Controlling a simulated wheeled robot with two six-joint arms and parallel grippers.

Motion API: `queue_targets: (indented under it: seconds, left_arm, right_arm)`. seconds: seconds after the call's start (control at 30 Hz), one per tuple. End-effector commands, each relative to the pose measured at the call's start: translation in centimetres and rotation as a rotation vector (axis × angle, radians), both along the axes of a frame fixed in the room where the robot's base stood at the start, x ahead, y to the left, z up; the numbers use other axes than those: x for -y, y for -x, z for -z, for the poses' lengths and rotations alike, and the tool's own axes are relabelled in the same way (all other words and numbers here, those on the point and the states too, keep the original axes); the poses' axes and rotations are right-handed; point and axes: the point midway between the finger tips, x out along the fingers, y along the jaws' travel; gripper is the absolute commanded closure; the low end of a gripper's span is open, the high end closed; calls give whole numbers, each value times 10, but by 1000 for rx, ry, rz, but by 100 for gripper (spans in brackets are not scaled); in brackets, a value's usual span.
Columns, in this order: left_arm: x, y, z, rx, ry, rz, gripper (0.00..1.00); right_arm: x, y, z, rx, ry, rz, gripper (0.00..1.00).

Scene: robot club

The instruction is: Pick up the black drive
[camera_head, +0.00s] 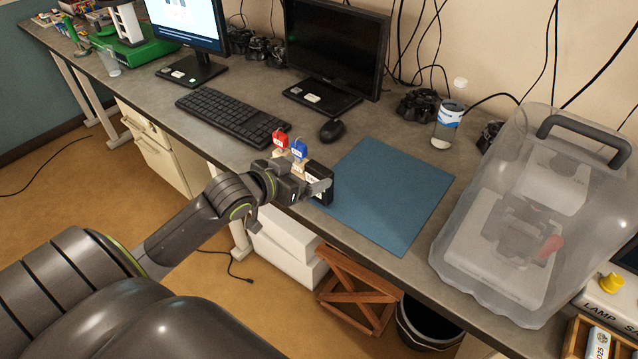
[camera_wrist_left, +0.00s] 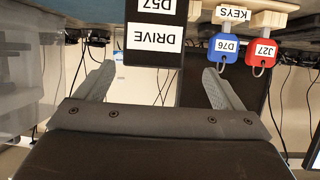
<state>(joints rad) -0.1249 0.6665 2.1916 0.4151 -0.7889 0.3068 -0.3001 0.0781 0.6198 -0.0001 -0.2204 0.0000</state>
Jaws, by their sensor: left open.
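The black drive (camera_head: 325,181) stands upright at the front edge of the desk, by the left edge of a blue mat. In the left wrist view, which looks upside down, the drive (camera_wrist_left: 154,60) carries white labels reading "DRIVE" and "D57". My left gripper (camera_head: 312,187) is open right in front of the drive and hides part of it in the head view. In the wrist view the drive lies between the lines of the two fingertips (camera_wrist_left: 158,68), with a gap on each side. I cannot tell how far the tips reach past its near face. My right gripper is not in view.
Red (camera_head: 280,139) and blue (camera_head: 299,149) key tags hang on a wooden holder close beside the drive. A mouse (camera_head: 332,131) and keyboard (camera_head: 236,116) lie behind. The blue mat (camera_head: 388,198) is bare.

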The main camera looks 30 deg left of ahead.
Motion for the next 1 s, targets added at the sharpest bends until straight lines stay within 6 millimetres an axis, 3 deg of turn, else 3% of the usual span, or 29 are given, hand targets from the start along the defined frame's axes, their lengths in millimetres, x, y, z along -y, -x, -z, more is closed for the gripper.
queue_targets:
  seconds: [0.27,0.63,0.97,1.0]
  left_arm:
    - [4,-16,5,1,3,1,11]
    - [16,-54,18,0,2,0,11]
    - [16,-59,21,0,-1,0,11]
    - [16,-59,21,0,-1,0,15]
  right_arm:
    - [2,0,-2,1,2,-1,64]
    - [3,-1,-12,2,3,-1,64]
    - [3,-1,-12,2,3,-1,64]
    - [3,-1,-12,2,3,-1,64]
